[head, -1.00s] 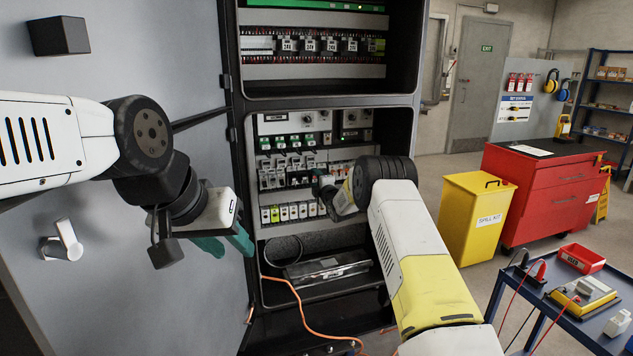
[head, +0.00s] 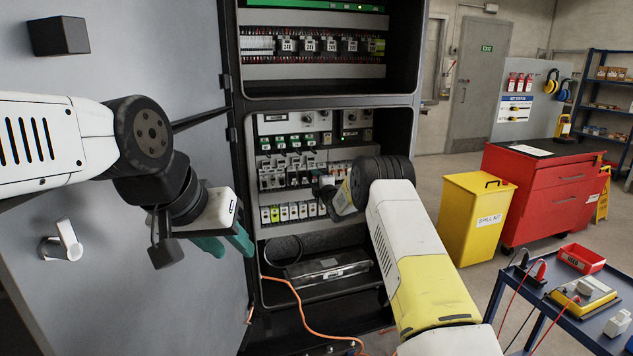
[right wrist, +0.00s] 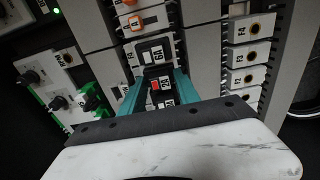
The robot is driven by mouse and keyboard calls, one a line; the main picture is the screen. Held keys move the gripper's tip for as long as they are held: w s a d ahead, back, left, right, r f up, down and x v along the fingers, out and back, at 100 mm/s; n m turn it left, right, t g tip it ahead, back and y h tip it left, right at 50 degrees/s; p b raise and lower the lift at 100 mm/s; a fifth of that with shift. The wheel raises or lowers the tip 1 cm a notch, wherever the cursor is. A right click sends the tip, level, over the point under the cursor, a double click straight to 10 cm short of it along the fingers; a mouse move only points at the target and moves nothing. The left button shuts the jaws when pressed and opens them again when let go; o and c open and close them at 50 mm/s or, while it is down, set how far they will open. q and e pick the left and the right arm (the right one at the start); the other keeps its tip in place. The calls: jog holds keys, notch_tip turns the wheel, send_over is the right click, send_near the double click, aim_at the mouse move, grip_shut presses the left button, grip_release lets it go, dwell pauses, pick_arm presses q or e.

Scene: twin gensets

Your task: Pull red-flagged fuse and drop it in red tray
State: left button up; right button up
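The red-flagged fuse (right wrist: 155,86) is a dark block with a small red mark, in a column of labelled fuse holders in the right wrist view. My right gripper (right wrist: 158,85) has its teal fingers on either side of this fuse; whether they press on it I cannot tell. In the head view my right gripper (head: 325,187) is at the cabinet's lower bay, partly hidden by its own wrist. My left gripper (head: 230,246) is open and empty in front of the cabinet door. The red tray (head: 582,259) is on the blue cart at the right.
The blue cart (head: 545,305) also carries a yellow meter (head: 583,297) with leads. A yellow bin (head: 477,213) and a red tool cabinet (head: 545,190) stand behind it. An orange cable (head: 299,300) hangs below the bay. The open grey door (head: 110,290) is at the left.

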grip_shut()
jog(key=shift+s, duration=0.15)
jog(key=shift+v, duration=0.9)
jog(key=v, duration=0.5)
dwell(0.5)
